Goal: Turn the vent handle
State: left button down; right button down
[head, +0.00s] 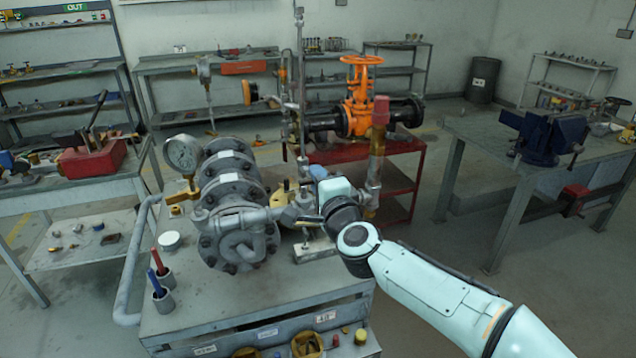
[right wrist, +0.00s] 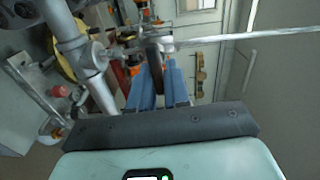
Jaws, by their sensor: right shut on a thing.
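The grey flanged valve (head: 232,185) stands on the near metal workbench, with a pressure gauge (head: 183,154) at its left. My right gripper (head: 308,196) reaches in from the right to the fittings beside the valve; my own wrist partly hides its fingers in the head view. In the right wrist view, the blue fingers of my right gripper (right wrist: 160,86) are closed around a narrow dark piece, the vent handle (right wrist: 152,56). The handle's far end meets thin metal pipework. My left gripper is not in view.
A slim vertical rod (head: 300,80) rises behind the gripper. A brass pipe with a red cap (head: 380,112) stands close to my right wrist. An orange handwheel valve (head: 361,85) sits on a red cart behind.

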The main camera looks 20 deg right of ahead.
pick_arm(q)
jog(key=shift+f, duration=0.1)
pick_arm(e)
jog(key=shift+m, duration=0.3)
jog(key=shift+a, duration=0.1)
jog(key=c, duration=1.2)
grip_release()
